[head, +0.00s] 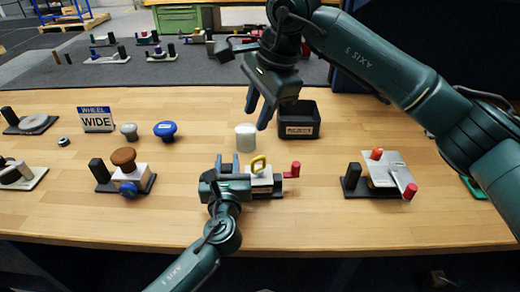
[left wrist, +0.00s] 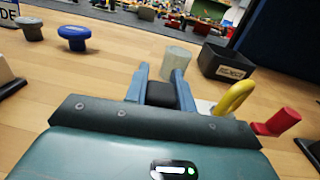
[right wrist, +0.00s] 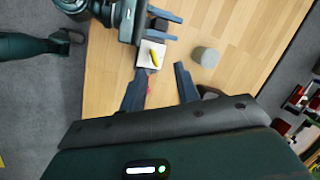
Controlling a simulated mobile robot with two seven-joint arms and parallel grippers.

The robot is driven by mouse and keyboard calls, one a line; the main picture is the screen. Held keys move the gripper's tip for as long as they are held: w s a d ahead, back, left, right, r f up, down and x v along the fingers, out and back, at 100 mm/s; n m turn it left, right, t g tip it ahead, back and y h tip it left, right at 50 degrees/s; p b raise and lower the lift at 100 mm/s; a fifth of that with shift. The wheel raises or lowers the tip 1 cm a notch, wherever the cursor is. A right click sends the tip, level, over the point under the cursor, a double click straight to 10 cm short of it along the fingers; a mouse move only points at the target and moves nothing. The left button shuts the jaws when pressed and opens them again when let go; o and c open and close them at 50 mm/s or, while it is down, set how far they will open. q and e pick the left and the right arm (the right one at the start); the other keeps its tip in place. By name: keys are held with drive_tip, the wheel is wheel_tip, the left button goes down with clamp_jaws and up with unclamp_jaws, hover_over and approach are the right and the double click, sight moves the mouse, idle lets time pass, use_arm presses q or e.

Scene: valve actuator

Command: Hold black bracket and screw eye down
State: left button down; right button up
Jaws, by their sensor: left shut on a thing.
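The valve unit stands at the middle front of the table. It has a white block (head: 262,181), a yellow screw eye (head: 259,164) on top and a red handle (head: 293,170) at its right. My left gripper (head: 228,161) is shut on the black bracket (left wrist: 186,97), left of the screw eye; the bracket is mostly hidden in the head view. The screw eye also shows in the left wrist view (left wrist: 234,97) and right wrist view (right wrist: 154,57). My right gripper (head: 258,113) is open and empty, above and behind the unit, pointing down.
A grey-white cylinder (head: 246,136) stands just behind the unit, near a black bin (head: 299,120). Other valve units stand left (head: 125,172) and right (head: 385,173). A blue knob (head: 165,130) and a "WHEEL WIDE" sign (head: 96,120) are at the back left.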

drive_tip(key=d+h, duration=0.2)
hover_over(260, 172)
wheel_tip(260, 172, down, 12)
drive_tip(key=shift+r, duration=0.1)
drive_tip(key=shift+c, duration=0.4)
clamp_jaws()
